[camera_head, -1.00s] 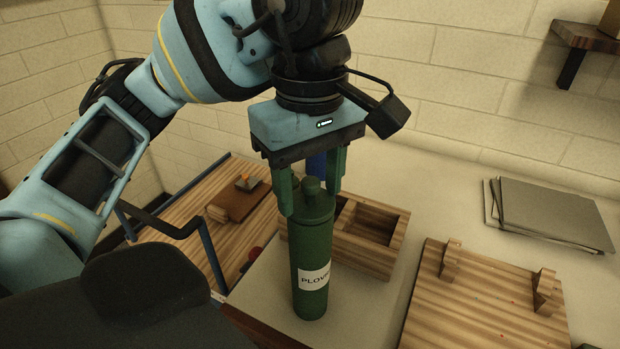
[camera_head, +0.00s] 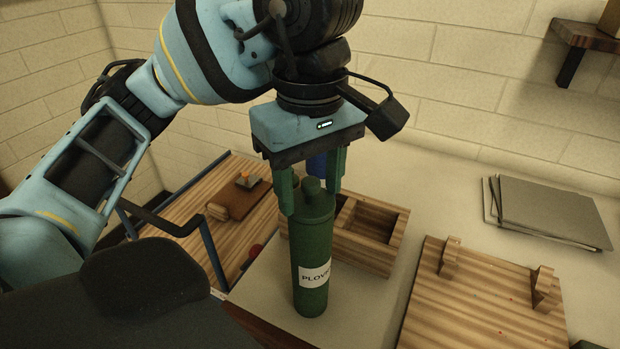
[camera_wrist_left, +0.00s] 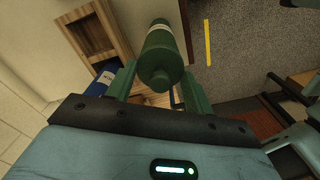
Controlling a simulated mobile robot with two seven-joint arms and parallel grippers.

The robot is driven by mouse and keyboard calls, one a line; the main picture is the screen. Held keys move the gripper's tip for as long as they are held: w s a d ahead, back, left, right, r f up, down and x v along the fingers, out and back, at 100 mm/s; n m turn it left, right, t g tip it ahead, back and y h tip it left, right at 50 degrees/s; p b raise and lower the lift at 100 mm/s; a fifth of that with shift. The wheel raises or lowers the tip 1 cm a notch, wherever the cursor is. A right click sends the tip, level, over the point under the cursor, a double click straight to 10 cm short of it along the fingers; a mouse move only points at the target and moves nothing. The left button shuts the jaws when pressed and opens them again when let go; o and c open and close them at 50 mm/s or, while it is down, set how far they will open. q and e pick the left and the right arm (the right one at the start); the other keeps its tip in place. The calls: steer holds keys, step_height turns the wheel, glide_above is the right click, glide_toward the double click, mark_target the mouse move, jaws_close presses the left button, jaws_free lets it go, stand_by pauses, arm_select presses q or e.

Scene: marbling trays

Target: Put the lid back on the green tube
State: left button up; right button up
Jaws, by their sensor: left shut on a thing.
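The green tube (camera_head: 311,248) stands upright on the pale worktop, with a white label reading "PLOV…" on its side. Its green lid (camera_head: 315,203), with a small knob, is at the tube's top and in line with it. I cannot make out a gap between them. My left gripper (camera_head: 313,200) points straight down, its green fingers on either side of the lid, shut on it. In the left wrist view the lid (camera_wrist_left: 160,73) shows end-on between the fingers, hiding part of the tube. My right gripper is not in view.
A wooden box with compartments (camera_head: 395,262) stands just behind the tube, with a blue tube (camera_head: 317,165) behind the fingers. A wooden board with pegs (camera_head: 480,310) lies at right, and grey sheets (camera_head: 550,210) lie farther back. Worktop between tube and board is clear.

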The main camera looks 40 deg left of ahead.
arm_select(q)
steer(key=o, duration=1.5)
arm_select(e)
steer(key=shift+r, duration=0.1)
arm_select(q)
steer(key=shift+r+p, duration=2.35)
steer(key=shift+r, duration=1.15)
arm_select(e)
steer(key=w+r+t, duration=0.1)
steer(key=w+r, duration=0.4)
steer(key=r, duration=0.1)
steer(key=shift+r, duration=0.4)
arm_select(q)
jaws_close()
steer(key=shift+f, duration=0.15)
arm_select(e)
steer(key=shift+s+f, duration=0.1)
